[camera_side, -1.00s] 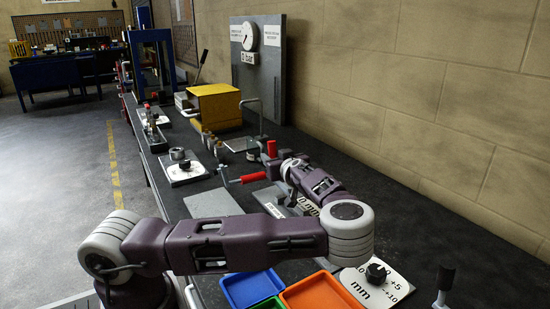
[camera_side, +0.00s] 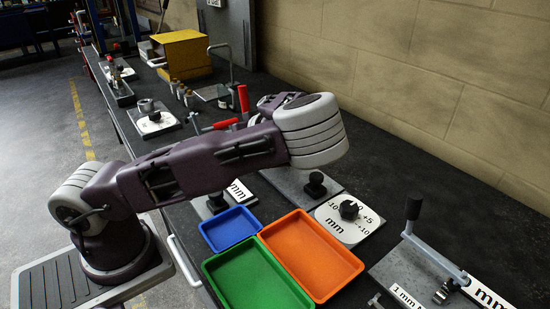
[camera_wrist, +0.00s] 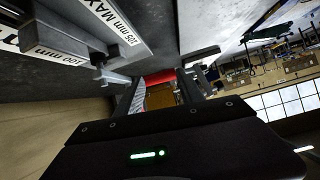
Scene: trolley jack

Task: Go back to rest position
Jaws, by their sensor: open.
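My gripper shows in the wrist view (camera_wrist: 162,88) with its two fingers apart and nothing seen between them. Beyond the fingers there is a red part (camera_wrist: 160,77) and a yellow-brown surface, both small and partly hidden. In the side view my arm reaches over the bench with its elbow raised, and the elbow and forearm hide the gripper. A red upright handle (camera_side: 243,98) and a red lying handle (camera_side: 225,124) stand just beyond the arm. I cannot tell from these frames whether the gripper touches anything.
Blue (camera_side: 229,228), green (camera_side: 258,278) and orange (camera_side: 312,252) trays lie on the bench's near part. A round mm dial plate (camera_side: 348,219) and a crank device (camera_side: 432,262) stand to the right. A yellow box (camera_side: 182,52) is farther back. The wall bounds the bench.

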